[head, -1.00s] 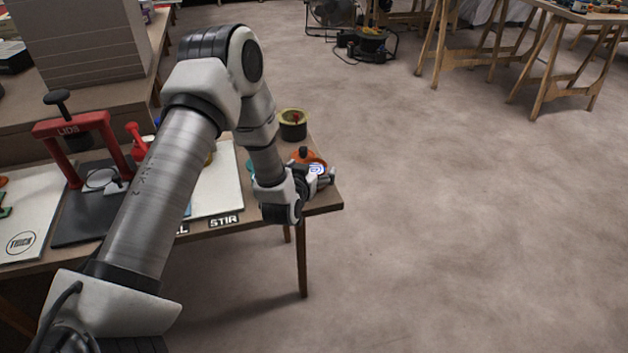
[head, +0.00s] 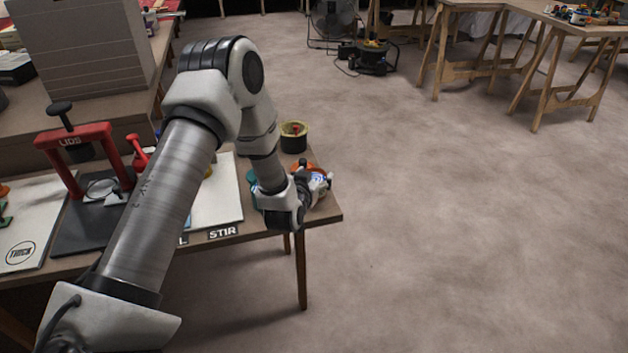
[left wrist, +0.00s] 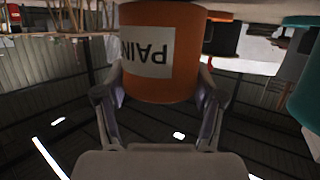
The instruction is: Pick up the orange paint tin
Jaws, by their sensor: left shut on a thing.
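The orange paint tin (left wrist: 165,50) fills the upper middle of the left wrist view, with its white PAINT label upside down there. My left gripper (left wrist: 160,92) has one finger against each side of it and is shut on it. In the head view the left gripper (head: 316,182) is at the right end of the bench, and only small orange parts of the tin (head: 319,169) show behind it. I cannot tell whether the tin's base touches the bench. My right gripper is not in view.
A teal tin (left wrist: 305,90) stands close beside the orange one. A dark tin with a yellowish rim (head: 293,138) stands behind on the bench (head: 325,212). A white STIR board (head: 222,195) and a red LIDS press (head: 75,145) lie left. Open floor is right.

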